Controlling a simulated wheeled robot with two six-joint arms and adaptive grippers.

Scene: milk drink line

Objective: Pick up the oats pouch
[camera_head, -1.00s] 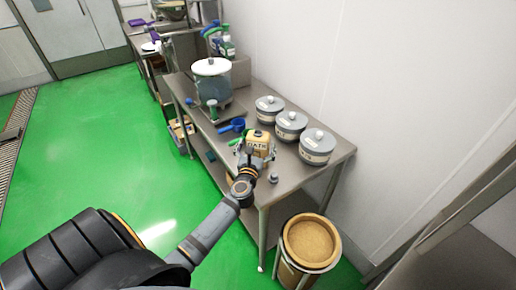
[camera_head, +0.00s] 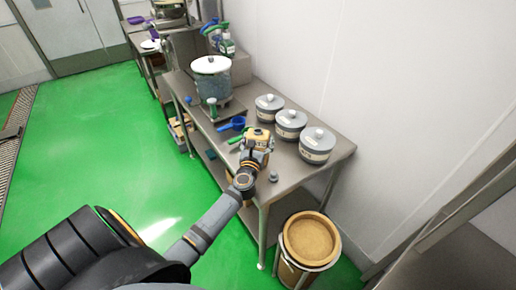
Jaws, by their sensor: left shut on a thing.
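The oats pouch (camera_head: 258,138) is a small yellow-tan pack with a dark label, near the front edge of the steel table (camera_head: 293,178). My left gripper (camera_head: 256,146) is shut on it, with the arm coming from the lower left. The gripper hides the lower part of the pouch, so I cannot tell whether the pouch touches the table. My right gripper is not in view.
Three lidded grey canisters (camera_head: 291,124) stand along the wall behind the pouch. A blue scoop (camera_head: 232,124) and a large white-lidded pot (camera_head: 211,82) are to the left. A small grey weight (camera_head: 273,176) lies to the right. A tan-topped bin (camera_head: 311,238) stands on the floor.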

